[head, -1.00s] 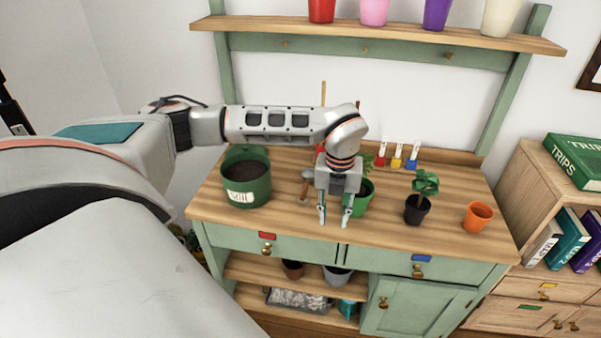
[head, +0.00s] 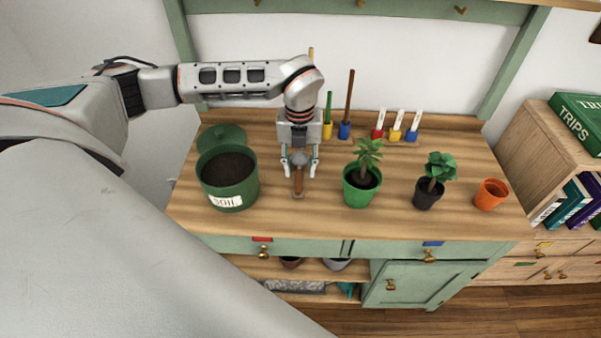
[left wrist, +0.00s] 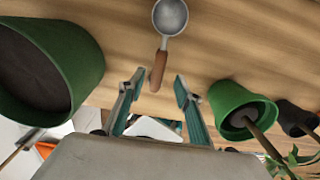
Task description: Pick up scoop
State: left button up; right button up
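The scoop lies on the wooden bench top, with a grey metal bowl and a brown wooden handle (head: 298,182). In the head view its bowl is at the back and its handle points to the front edge. My left gripper (head: 299,170) is open and empty, above the scoop, with a finger to each side of it in that view. In the left wrist view the scoop (left wrist: 164,40) lies beyond the open fingertips (left wrist: 157,84), its handle end near the space between them. My right gripper is not in view.
A green soil pot (head: 228,182) stands left of the scoop. A green pot with a plant (head: 361,190) stands close on the right, then a black pot (head: 428,194) and an orange pot (head: 490,194). Several coloured holders with tools stand along the back.

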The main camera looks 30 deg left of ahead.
aim_at(299, 177)
pick_arm(q)
jog(key=f, duration=0.3)
jog(key=shift+w+a+f, duration=0.15)
jog(key=shift+a+f, duration=0.15)
jog(key=shift+d+f, duration=0.1)
jog(key=shift+f, duration=0.55)
grip_shut()
jog(key=shift+r, duration=0.1)
notch_tip(299, 177, up, 20)
